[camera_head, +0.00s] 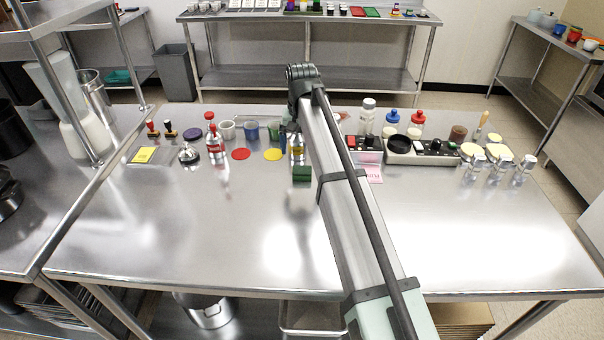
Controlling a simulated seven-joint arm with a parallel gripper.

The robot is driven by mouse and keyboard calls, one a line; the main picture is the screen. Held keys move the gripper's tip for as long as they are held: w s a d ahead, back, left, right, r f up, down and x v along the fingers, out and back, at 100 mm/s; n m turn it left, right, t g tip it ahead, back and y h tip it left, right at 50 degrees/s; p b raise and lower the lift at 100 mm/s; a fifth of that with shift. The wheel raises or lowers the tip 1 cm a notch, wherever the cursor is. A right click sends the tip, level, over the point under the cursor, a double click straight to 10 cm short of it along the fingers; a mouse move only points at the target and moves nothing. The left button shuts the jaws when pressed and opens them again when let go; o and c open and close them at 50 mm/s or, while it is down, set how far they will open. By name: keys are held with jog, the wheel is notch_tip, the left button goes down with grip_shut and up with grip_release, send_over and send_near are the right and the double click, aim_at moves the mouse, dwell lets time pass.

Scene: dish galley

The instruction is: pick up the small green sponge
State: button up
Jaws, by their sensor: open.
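A small dark green block (301,174), which looks like the small green sponge, lies on the steel table (190,245) just left of my arm. It stands directly in front of a silver bottle with a yellow label (297,152). My arm reaches from the bottom right up to a dark joint above the table's far edge. My gripper's fingers cannot be made out; they seem hidden behind the arm, so their distance from the sponge does not show.
Left of the sponge are a yellow disc (273,154), a red disc (241,154), cups and a red-topped bottle (214,146). The table's front is clear.

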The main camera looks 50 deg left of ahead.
aim_at(302, 169)
jog(key=f, duration=0.9)
jog(key=shift+w+a, duration=0.1)
jog(key=shift+w, duration=0.15)
jog(key=c, duration=1.1)
jog(key=shift+c, duration=0.2)
